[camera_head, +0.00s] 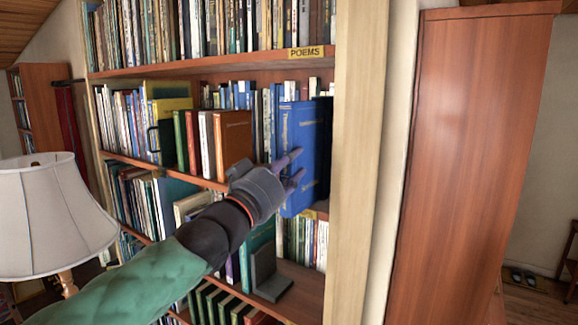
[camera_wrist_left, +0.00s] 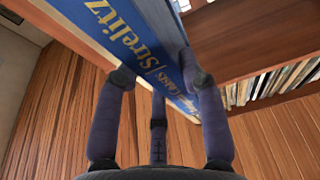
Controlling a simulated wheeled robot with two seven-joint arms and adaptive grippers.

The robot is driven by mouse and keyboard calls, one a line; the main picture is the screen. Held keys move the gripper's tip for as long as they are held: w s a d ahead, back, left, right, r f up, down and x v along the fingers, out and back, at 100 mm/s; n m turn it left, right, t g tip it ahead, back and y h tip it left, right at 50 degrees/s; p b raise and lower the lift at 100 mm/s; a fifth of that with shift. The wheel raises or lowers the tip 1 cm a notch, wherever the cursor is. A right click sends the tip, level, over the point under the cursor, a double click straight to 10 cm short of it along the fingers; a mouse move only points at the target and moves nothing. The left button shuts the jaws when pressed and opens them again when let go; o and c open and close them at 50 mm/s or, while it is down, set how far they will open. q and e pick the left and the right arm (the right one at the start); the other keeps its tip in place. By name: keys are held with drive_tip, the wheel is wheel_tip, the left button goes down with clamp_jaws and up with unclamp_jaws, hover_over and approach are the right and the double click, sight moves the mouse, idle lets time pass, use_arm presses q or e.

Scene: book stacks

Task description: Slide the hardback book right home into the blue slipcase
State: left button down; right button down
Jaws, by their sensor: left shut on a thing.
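A blue hardback book (camera_head: 304,130) with gold lettering stands upright at the right end of the middle shelf, jutting out past the shelf's front edge. My left gripper (camera_head: 293,170) reaches in from the left and is shut on it, with fingers on its face and side. In the left wrist view the book (camera_wrist_left: 145,45) shows a blue lettered side between the fingers of the left gripper (camera_wrist_left: 157,85). I cannot make out the blue slipcase as a separate thing from the book; the gripper and the book's face hide what lies behind. My right gripper is not in view.
The wooden shelf upright (camera_head: 357,160) stands close to the right of the book. A brown book (camera_head: 232,137) and several others stand left of it. A black bookend (camera_head: 268,276) is on the shelf below. A lamp (camera_head: 45,215) stands at front left.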

use_arm(q)
drive_tip(key=shift+f+p+x, duration=0.25)
drive_tip(key=shift+p+x, duration=0.1)
drive_tip(key=shift+x, duration=0.95)
drive_tip(key=shift+f+p+x, duration=0.25)
drive_tip(key=shift+p+x, duration=0.05)
drive_tip(key=shift+x, duration=1)
idle(0.4)
drive_tip(key=shift+w, duration=0.15)
drive_tip(key=c, duration=0.7)
unclamp_jaws()
drive_tip(key=shift+d+f, duration=0.1)
drive_tip(key=b, duration=0.1)
approach(303, 158)
drive_tip(key=shift+w+d+r, duration=0.35)
drive_tip(key=shift+w+r, duration=0.2)
drive_tip(key=shift+w, duration=0.25)
drive_tip(key=shift+w+d+r, duration=0.35)
drive_tip(key=shift+w+r, duration=0.2)
drive_tip(key=shift+w, duration=0.25)
